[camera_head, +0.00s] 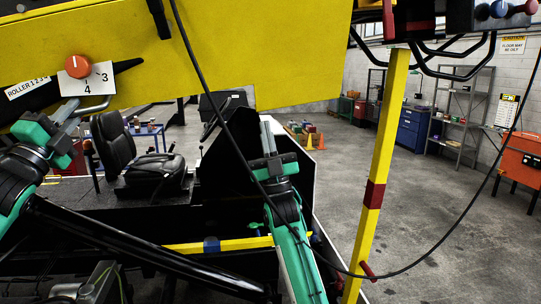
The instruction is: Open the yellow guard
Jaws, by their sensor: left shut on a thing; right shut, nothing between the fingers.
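A large yellow panel (240,50), which I take to be the yellow guard, spans the top left of the head view. A bent grey metal handle (97,107) sticks out at its lower left, below a white dial plate with an orange knob (78,66). My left gripper (69,110) is shut at the end of this handle and appears to hold it. The fingertips' exact contact is hard to see. My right gripper (267,131) is shut and empty, pointing up below the panel's lower edge, apart from it.
A black seat (135,152) stands behind my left arm. A yellow post (380,155) with a red band rises at the right. A black cable hangs across the view. A yellow bar (245,243) lies low in the middle. Open floor extends right, with cones, shelves and cabinets beyond.

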